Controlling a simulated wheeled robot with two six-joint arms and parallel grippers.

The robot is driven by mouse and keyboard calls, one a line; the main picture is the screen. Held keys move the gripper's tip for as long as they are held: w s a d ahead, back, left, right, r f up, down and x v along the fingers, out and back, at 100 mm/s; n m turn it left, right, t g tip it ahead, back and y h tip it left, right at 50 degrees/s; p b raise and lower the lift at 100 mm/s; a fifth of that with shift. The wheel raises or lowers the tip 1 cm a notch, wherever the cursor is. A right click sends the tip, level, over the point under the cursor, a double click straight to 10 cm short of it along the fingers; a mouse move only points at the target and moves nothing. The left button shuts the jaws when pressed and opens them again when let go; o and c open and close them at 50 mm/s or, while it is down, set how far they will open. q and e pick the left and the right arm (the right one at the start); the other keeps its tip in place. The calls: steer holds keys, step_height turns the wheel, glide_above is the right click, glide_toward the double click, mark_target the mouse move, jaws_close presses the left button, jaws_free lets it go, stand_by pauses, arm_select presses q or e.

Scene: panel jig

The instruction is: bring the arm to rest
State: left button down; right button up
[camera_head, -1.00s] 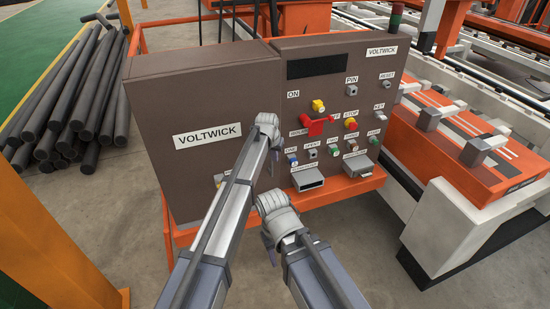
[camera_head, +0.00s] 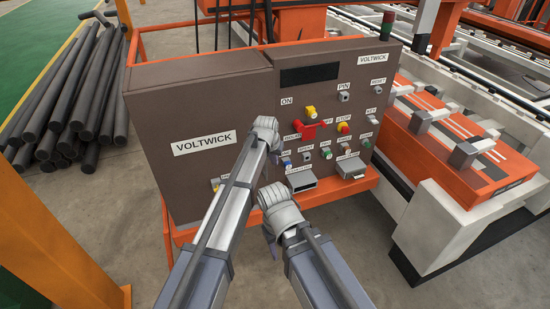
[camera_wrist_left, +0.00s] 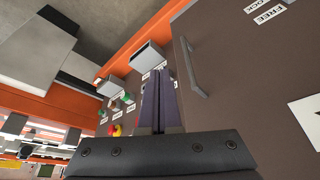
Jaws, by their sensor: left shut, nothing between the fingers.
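My left arm reaches up in the head view in front of the brown control panel (camera_head: 190,100). My left gripper (camera_head: 273,162) is mostly hidden behind its own wrist there. In the left wrist view its two fingers (camera_wrist_left: 159,88) lie together, shut and empty, in front of the panel face. I cannot tell how far they are from it. My right gripper (camera_head: 268,240) is low in front of the panel, beside the left arm. It is partly hidden by its wrist, and its finger opening does not show.
The panel carries a red switch (camera_head: 304,131), a yellow button (camera_head: 310,112), several small buttons and two grey boxes. A bar handle (camera_wrist_left: 189,68) stands close to the left fingers. An orange-topped bench (camera_head: 430,140) stands at right. Dark rods (camera_head: 70,100) lie on the floor at left.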

arm_select(q)
steer(key=p+v, duration=0.1)
steer(key=v, duration=0.2)
steer(key=shift+d+p, duration=0.35)
arm_select(e)
steer(key=r, duration=0.3)
steer(key=shift+s+d, duration=0.15)
steer(key=shift+d, duration=0.2)
steer(key=shift+f, duration=0.1)
arm_select(q)
steer(key=s+a+f+n+g+y, duration=0.1)
steer(key=s+a+n+g, duration=0.1)
steer(key=s+a, duration=1.15)
steer(key=s+a+n+g+y, duration=0.1)
steer(key=s+a+n, duration=0.1)
steer(key=s+a, duration=1.1)
steer(key=s+d+m, duration=0.1)
steer(key=s+d, duration=0.3)
steer(key=d, duration=0.3)
steer(key=s+d+m+g, duration=0.1)
steer(key=s+d+m, duration=0.1)
steer(key=s+d, duration=0.2)
steer(key=d+f, duration=0.1)
steer(key=d, duration=0.2)
steer(key=shift+s+m+y, duration=0.25)
steer(key=shift+m+y, duration=0.05)
steer(key=shift+y, duration=0.1)
arm_select(e)
steer(key=shift+f, duration=0.25)
